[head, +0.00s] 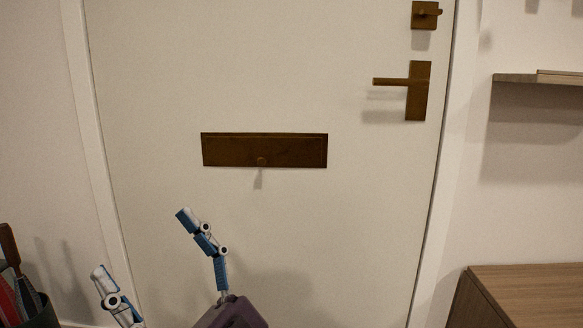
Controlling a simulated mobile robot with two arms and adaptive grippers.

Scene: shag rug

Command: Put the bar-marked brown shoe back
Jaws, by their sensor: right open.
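No bar-marked brown shoe shows in this head view. My right gripper (145,245) is at the bottom, left of centre, in front of the white door. Its two blue and white fingers stand wide apart and lean up to the left. Nothing shows between them. Part of its dark purple body shows at the bottom edge; the rest is cut off. My left gripper is not in view.
The white door (300,80) has a brown mail slot (230,151) and a lever handle (418,92). A wall shelf (515,79) and a wooden cabinet (535,278) are at the right. A dark container (42,318) with long-handled items stands at the lower left.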

